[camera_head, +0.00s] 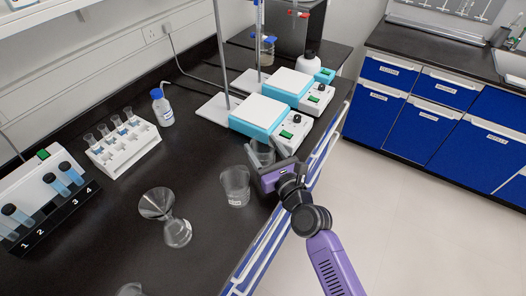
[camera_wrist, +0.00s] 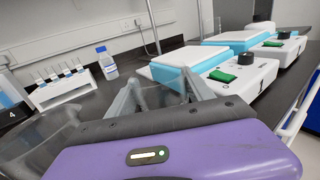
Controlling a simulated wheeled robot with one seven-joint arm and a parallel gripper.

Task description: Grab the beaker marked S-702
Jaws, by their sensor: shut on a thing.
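My gripper (camera_head: 264,167) is over the bench's right edge, shut on a clear glass beaker (camera_head: 259,150). In the wrist view, my gripper's grey fingers (camera_wrist: 160,98) close around the glass, which is only faintly visible. I cannot read a label on this beaker. A second clear beaker (camera_head: 236,187) with a small white label stands upright on the bench, just left of my gripper. Its label is too small to read. Glass also shows close by at the left of the wrist view (camera_wrist: 38,138).
Two hotplate stirrers (camera_head: 258,116) (camera_head: 289,86) stand behind my gripper. A conical flask with a funnel (camera_head: 176,230), a tube rack (camera_head: 124,144), a blue-capped bottle (camera_head: 163,109) and a numbered tube holder (camera_head: 45,215) stand left. The floor (camera_head: 400,220) is clear right of the bench.

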